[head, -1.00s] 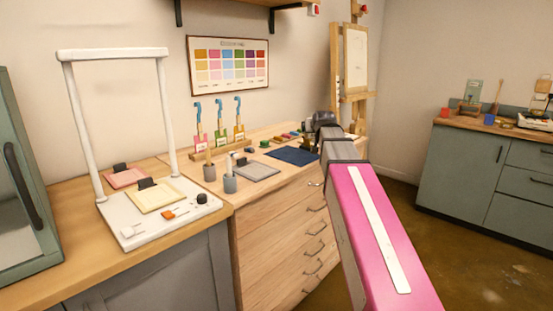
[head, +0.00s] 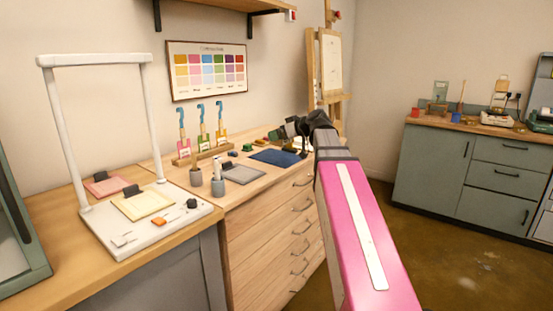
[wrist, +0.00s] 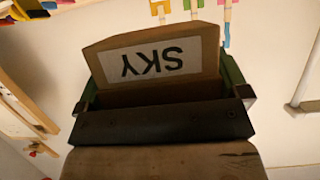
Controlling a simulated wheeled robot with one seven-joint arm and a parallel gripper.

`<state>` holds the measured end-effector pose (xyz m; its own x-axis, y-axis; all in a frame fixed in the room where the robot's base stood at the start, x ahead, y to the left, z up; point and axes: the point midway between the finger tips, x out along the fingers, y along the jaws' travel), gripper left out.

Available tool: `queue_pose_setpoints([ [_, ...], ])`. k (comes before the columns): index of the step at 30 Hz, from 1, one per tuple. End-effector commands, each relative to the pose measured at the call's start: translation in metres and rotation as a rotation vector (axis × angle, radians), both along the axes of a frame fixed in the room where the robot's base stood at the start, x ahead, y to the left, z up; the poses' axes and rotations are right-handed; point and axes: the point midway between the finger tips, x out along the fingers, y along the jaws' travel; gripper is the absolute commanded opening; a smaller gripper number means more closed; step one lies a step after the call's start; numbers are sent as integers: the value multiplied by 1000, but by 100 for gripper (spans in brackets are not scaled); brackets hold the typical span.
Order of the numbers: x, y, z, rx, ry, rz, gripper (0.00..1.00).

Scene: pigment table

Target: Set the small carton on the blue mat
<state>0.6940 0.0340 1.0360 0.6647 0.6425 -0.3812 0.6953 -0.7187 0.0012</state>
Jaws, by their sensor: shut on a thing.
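The small carton (wrist: 157,62) is brown with a white label reading SKY, upside down in the wrist view. My gripper (wrist: 160,92) is shut on it, with dark and green jaw parts around the carton. In the head view my gripper (head: 292,130) is raised above the back right of the wooden drawer unit, near the mat. The carton is too small and covered there to make out clearly. The blue mat (head: 276,157) lies flat on the drawer top, below and a little left of my gripper. It looks bare.
A grey tray (head: 240,173) and grey cups (head: 217,186) stand left of the mat. Several small coloured pieces (head: 247,147) lie behind it. A rack (head: 201,153) holds colourful tools at the wall. An easel (head: 327,70) stands behind my arm.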

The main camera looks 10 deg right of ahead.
Motion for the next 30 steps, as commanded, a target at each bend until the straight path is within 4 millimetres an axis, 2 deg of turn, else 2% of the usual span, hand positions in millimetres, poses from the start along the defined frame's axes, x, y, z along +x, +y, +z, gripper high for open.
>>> queue_pose_setpoints([
  [5,16,-4,-7,1,3,19,67],
  [18,97,-26,-58,0,2,17,67],
  [23,109,-29,-67,0,1,17,67],
  [30,110,-30,-81,1,2,16,67],
])
